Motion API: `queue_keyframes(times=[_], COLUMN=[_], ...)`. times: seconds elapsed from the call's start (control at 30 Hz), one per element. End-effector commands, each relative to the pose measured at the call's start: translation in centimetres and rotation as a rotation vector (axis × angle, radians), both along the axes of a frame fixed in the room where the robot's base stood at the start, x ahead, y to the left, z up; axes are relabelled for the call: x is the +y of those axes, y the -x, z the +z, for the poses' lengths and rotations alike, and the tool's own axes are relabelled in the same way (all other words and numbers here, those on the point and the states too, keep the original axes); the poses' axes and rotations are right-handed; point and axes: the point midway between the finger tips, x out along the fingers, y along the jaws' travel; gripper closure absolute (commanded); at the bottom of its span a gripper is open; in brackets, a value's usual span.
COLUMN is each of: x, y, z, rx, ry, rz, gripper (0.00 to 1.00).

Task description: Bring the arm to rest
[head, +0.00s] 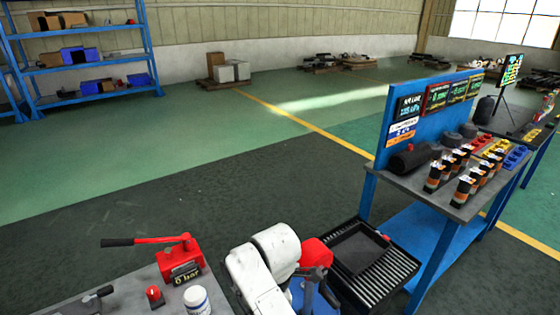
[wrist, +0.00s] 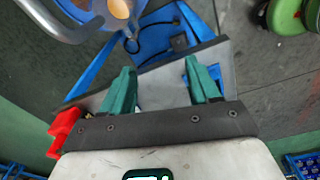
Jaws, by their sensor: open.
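My arm, white with a red joint, shows at the bottom centre of the head view, folded low between the left table and the right bench. My gripper (wrist: 162,80) shows in the wrist view with its two green fingers spread apart. No object is held between the fingers. Behind them are a grey plate and blue parts. In the head view the fingers cannot be made out clearly.
A grey table (head: 130,292) at lower left bears a red lever pump (head: 180,262) and a white jar (head: 197,300). A blue bench (head: 445,205) with bottles and screens stands right. A black slatted platform (head: 398,268) lies beside it.

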Motion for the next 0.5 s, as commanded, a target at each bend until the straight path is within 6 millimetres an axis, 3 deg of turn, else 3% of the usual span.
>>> queue_keyframes(times=[0.27,0.5], x=[-5.8,-14.3], y=[4.7,12.8], z=[-4.4,-8.0], rx=[0.024,0.041], ry=[-0.043,-0.074], rz=[-0.360,-0.903], gripper=[0.39,0.39])
